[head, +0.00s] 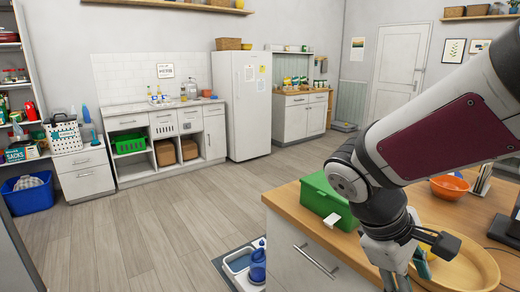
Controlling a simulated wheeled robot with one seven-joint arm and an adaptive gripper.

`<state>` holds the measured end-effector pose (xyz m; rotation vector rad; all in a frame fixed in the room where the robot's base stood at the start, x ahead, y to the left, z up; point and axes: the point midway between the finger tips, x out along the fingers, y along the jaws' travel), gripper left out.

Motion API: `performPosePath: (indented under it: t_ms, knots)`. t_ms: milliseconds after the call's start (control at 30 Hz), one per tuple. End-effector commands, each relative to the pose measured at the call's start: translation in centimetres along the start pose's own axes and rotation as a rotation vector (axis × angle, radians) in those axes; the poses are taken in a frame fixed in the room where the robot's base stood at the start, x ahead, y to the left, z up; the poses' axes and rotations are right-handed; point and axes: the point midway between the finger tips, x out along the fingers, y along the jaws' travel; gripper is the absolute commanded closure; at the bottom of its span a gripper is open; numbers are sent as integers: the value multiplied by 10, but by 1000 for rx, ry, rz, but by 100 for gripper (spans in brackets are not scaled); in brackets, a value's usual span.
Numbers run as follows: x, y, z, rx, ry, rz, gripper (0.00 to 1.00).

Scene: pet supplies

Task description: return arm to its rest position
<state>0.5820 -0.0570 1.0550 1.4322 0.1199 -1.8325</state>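My arm reaches in from the right of the head view, over the wooden-topped counter (286,195). My gripper (398,278) hangs down near the bottom edge of the view, in front of a round wooden tray (480,265). Its fingertips run to the bottom of the picture, so I cannot tell how far apart they are. A small teal thing (422,264) shows just beside the gripper; I cannot tell whether they touch. A green box (322,196) stands on the counter to the left of the gripper, partly hidden by my arm.
An orange bowl (449,187) stands on the counter behind my arm. A blue bottle (257,266) and a tray (238,262) are on the floor left of the counter. White cabinets and a fridge (245,105) line the back wall. The wooden floor between is open.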

Motion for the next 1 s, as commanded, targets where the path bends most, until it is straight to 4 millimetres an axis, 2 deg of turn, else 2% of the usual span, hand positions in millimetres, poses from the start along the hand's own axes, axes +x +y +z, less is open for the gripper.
performPosePath:
  t_ms: [33,100,400,633,1000]
  knots:
    - [-11,-5,16,73,53,-44,55]
    - [-22,-15,31,164,122,-101,55]
    - [-74,-52,78,543,412,-297,55]
    - [-100,-67,92,709,549,-368,55]
    - [-104,-70,93,738,573,-381,55]
